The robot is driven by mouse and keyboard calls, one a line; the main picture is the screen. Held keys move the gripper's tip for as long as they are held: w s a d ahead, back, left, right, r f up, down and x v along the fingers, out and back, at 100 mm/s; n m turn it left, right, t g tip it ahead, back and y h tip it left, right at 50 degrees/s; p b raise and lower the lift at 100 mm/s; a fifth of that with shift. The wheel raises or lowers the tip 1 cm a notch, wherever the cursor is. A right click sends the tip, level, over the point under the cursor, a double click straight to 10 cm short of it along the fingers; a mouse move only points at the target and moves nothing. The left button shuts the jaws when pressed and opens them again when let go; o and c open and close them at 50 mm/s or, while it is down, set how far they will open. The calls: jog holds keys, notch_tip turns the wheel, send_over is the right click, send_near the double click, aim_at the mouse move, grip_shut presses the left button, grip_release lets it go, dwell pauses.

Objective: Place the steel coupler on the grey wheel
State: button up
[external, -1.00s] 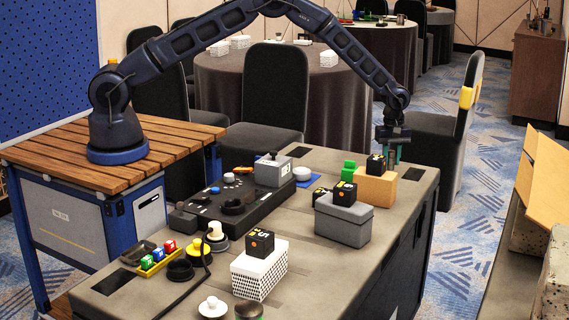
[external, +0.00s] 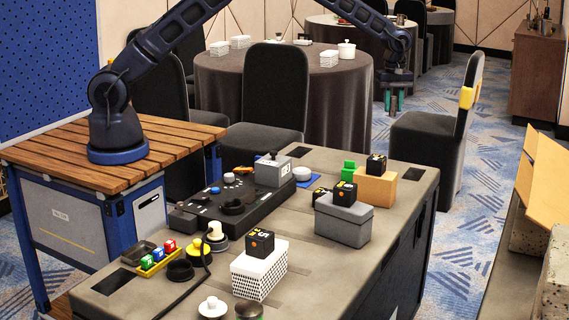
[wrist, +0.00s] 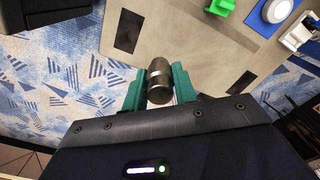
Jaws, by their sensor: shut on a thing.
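My gripper (external: 394,101) is raised beyond the far end of the grey table, in front of the far floor and chairs. In the wrist view its teal fingers (wrist: 159,84) are shut on the steel coupler (wrist: 159,78), a dark metal cylinder with a brighter band. The coupler is hard to make out in the external view. A pale grey round disc on a blue base (external: 301,173) sits beside the grey box; it also shows at the top right of the wrist view (wrist: 277,10). I cannot tell surely whether this is the grey wheel.
On the grey table (external: 300,265) stand an orange-tan box (external: 376,189) with a black cube, a green block (external: 349,169), a grey bin (external: 343,223), a white basket (external: 259,272) and a black console (external: 250,205). The far right table corner is clear.

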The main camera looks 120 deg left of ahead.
jog(key=s+d+r, duration=0.3)
jog(key=s+d, duration=0.5)
jog(key=s, duration=0.2)
jog(key=n, duration=0.2)
send_over(301, 169)
notch_tip(301, 169, down, 19)
jog(key=shift+w+d+f, duration=0.1)
jog(key=shift+w+d, duration=0.05)
jog(key=shift+f, duration=0.15)
jog(key=o, duration=1)
jog(key=shift+c, duration=0.2)
